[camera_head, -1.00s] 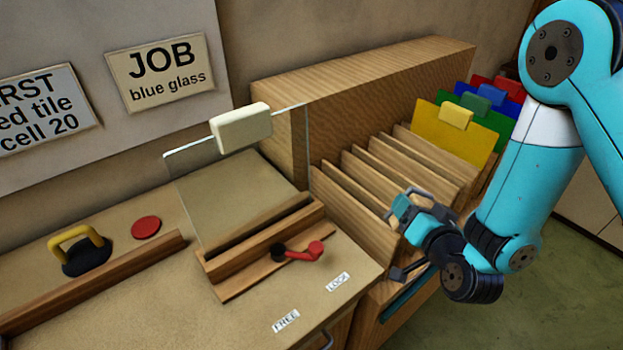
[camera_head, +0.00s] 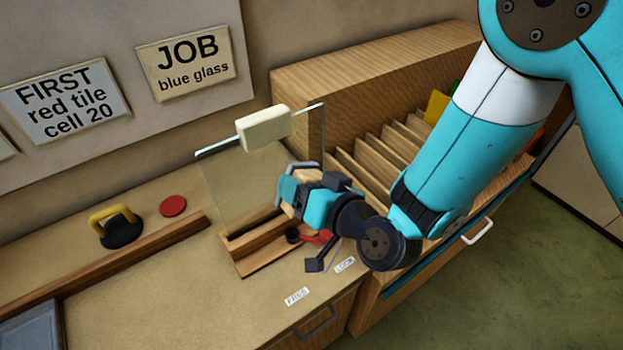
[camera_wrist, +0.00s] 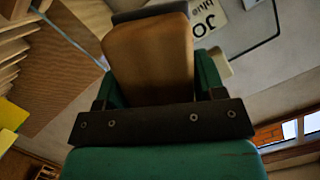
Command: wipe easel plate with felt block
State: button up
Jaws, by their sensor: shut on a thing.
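My gripper (camera_head: 298,190) is shut on a tan block, the felt block (camera_wrist: 150,58), which fills the space between its fingers in the wrist view. In the head view the gripper is in front of the right part of the easel plate (camera_head: 240,185). I cannot tell whether the block touches the plate. The plate is a clear sheet standing tilted in a wooden easel base (camera_head: 265,262), with a cream grip (camera_head: 264,128) on its top edge. The gripper hides the plate's lower right part. The cream grip also shows in the wrist view (camera_wrist: 216,63).
A red lever (camera_head: 322,237) sits at the base beside LOCK and FREE labels, partly behind my gripper. A slotted wooden rack (camera_head: 375,75) stands to the right. A yellow-handled black tool (camera_head: 115,230) and red disc (camera_head: 173,206) lie left.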

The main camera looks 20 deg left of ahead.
aim_at(279, 163)
jog(key=shift+w+a+r+p, duration=0.2)
jog(key=shift+w+a+p, duration=0.85)
jog(key=shift+p, duration=1.4)
jog(key=shift+w+a+f+p, duration=0.2)
jog(key=shift+a+f+p, duration=0.15)
jog(key=shift+p, duration=0.4)
jog(key=shift+r+p+x, duration=0.2)
jog(key=shift+p+x, duration=0.75)
jog(key=shift+p, duration=1.3)
